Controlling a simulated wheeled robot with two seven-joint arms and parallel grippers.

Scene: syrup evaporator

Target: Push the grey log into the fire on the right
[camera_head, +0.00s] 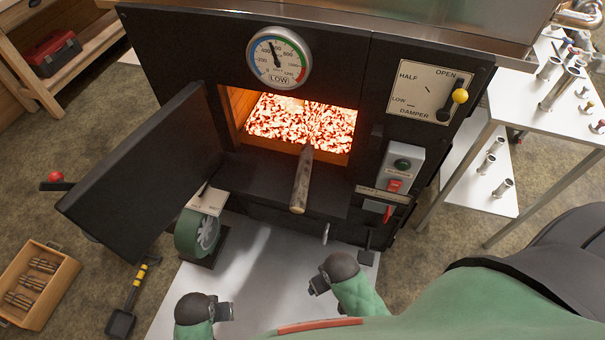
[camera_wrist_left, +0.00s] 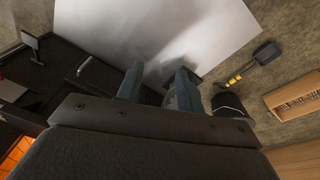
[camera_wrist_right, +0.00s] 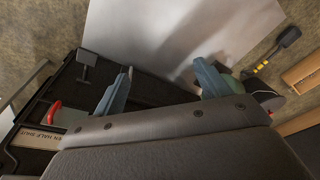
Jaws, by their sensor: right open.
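The grey log (camera_head: 300,185) lies on the black ledge of the firebox mouth in the head view. Its near end sticks out toward me and its far tip reaches the right part of the glowing fire (camera_head: 290,120). My right gripper (camera_head: 316,286) is open and empty, low in front of the stove and apart from the log. Its spread fingers show in the right wrist view (camera_wrist_right: 160,82). My left gripper (camera_head: 228,311) is lower and further left, also empty. In the left wrist view its fingers (camera_wrist_left: 157,80) stand apart with a narrower gap. Neither wrist view shows the log.
The black firebox door (camera_head: 145,175) stands open at the left. A gauge (camera_head: 279,59) and a damper panel (camera_head: 430,92) are above. A shovel (camera_head: 130,300) and a wooden crate (camera_head: 60,280) are on the floor at left.

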